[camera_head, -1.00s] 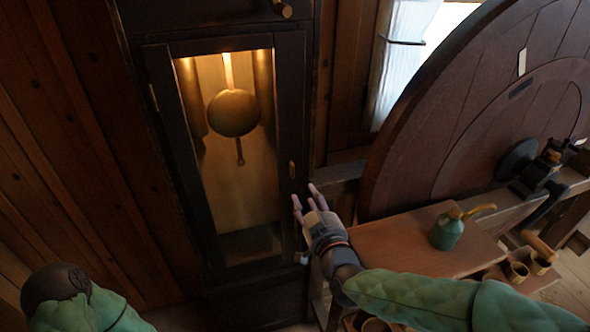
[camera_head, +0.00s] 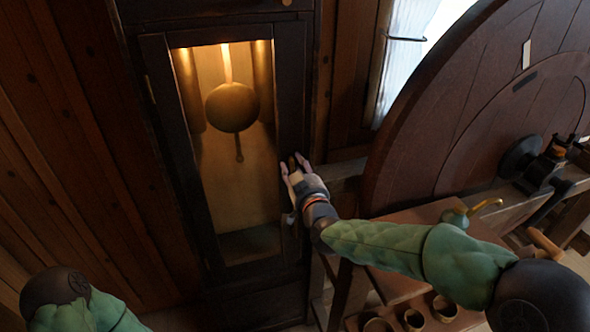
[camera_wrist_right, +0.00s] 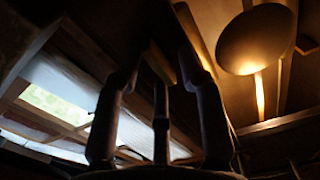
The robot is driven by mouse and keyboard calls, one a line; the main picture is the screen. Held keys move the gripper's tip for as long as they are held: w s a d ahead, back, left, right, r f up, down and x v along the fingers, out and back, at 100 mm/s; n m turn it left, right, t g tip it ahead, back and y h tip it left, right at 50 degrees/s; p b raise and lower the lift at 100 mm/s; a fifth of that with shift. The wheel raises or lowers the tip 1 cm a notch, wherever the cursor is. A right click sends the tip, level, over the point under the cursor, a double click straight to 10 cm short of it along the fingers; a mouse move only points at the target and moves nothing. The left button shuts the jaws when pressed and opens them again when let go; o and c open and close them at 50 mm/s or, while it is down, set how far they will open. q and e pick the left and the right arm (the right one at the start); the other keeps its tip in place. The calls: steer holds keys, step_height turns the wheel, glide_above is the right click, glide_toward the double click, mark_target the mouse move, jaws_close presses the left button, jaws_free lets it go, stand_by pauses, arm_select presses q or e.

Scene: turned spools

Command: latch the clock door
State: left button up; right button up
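The tall dark clock case holds a glazed clock door (camera_head: 180,150), with a hinge on its left edge. The door looks closed or nearly so; any small gap is too fine to tell. Behind the glass hang a round brass pendulum (camera_head: 232,107) and brass weights; the pendulum also shows in the right wrist view (camera_wrist_right: 257,40). My right gripper (camera_head: 291,163) is at the door's right edge, its fingers over the small brass latch, which they mostly hide. In the right wrist view its fingers stand apart, with no clear hold on anything. My left gripper is out of view.
A large round wooden wheel (camera_head: 420,130) stands right of the clock. Below it is a wooden bench (camera_head: 415,214) with a green oil can (camera_head: 456,219) and several small cups (camera_head: 446,308), close under my right arm. A window (camera_head: 408,50) is behind.

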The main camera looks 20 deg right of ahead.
jaws_close()
steer(key=shift+n, duration=0.3)
steer(key=n+p, duration=0.1)
steer(key=n, duration=0.1)
steer(key=n+p, duration=0.1)
steer(key=n, duration=0.2)
steer(key=n+p, duration=0.2)
steer(key=n, duration=0.1)
steer(key=shift+a, duration=0.3)
steer(key=n+p, duration=0.1)
steer(key=n, duration=0.3)
steer(key=shift+a+n+p, duration=0.1)
steer(key=shift+n+p, duration=0.25)
steer(key=shift+n, duration=0.05)
steer(key=shift+a+f+n+p, duration=0.1)
steer(key=shift+n+p, duration=0.55)
steer(key=shift+n, duration=1.55)
